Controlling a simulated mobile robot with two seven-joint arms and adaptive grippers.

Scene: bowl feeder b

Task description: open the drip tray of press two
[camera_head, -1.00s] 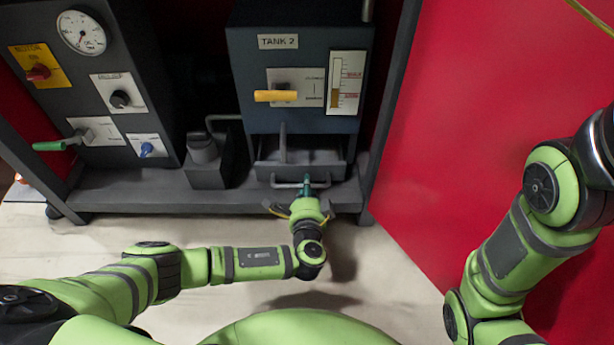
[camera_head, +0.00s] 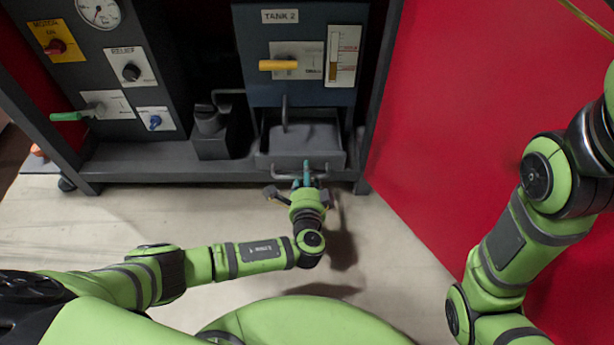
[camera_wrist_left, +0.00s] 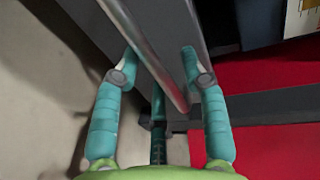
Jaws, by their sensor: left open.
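The drip tray (camera_head: 265,160) is a dark grey open box under the tank marked TANK 2 (camera_head: 300,70). It stands partly out, and its inside shows from above. A grey bar handle (camera_head: 285,177) runs along its front. My left gripper (camera_head: 307,172) is at this handle. I cannot tell whether a finger touches the bar. My right arm shows at the right, but its gripper is out of view.
A yellow lever (camera_head: 279,65) and a level gauge (camera_head: 343,55) are on the tank. A small grey pump-like unit (camera_head: 212,132) stands left of the tray. A control panel (camera_head: 105,70) is farther left. A red wall (camera_head: 450,120) closes the right side. Pale floor lies in front.

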